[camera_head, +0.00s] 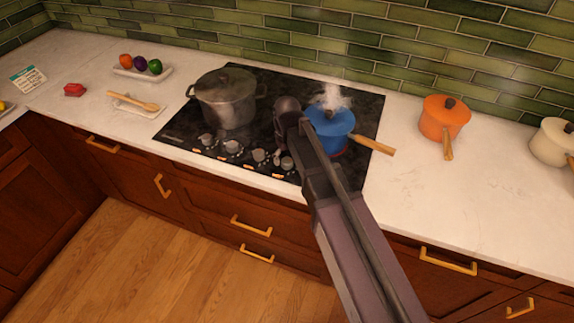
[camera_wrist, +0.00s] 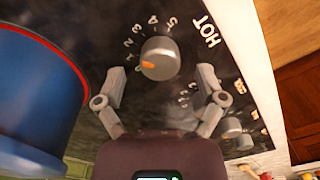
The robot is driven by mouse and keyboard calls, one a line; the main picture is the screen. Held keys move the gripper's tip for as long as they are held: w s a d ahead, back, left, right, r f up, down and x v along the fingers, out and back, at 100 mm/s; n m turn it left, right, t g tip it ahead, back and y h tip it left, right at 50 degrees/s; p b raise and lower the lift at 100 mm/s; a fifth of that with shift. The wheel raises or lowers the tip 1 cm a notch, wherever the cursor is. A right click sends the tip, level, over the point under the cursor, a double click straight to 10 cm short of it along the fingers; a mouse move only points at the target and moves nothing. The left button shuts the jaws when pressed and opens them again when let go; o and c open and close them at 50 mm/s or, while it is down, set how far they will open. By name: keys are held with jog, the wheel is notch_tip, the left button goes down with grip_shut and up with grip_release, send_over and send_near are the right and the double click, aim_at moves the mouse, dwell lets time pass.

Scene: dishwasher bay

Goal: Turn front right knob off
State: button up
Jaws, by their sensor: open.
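A grey stove knob (camera_wrist: 159,58) shows in the wrist view, with printed numbers around its upper left side and an orange mark at its lower left. My gripper (camera_wrist: 162,76) is open, with one finger on each side of the knob and a gap to it on both sides. I cannot tell whether the tips reach the knob's depth. In the head view the rightmost knob (camera_head: 286,163) at the cooktop's front edge is partly hidden by my gripper. Steam rises from the blue pot (camera_head: 329,129) on the cooktop's right side.
The blue pot's wall (camera_wrist: 35,95) is close on the left in the wrist view. Its wooden handle (camera_head: 373,144) points right. A grey pot (camera_head: 226,101) stands on the cooktop's left (camera_head: 177,130). More knobs (camera_head: 233,147) line the front. An orange pot (camera_head: 443,118) stands on the counter.

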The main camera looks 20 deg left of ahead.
jog(key=shift+f+b, duration=0.65)
jog(key=shift+f, duration=0.3)
jog(key=c, duration=1.1)
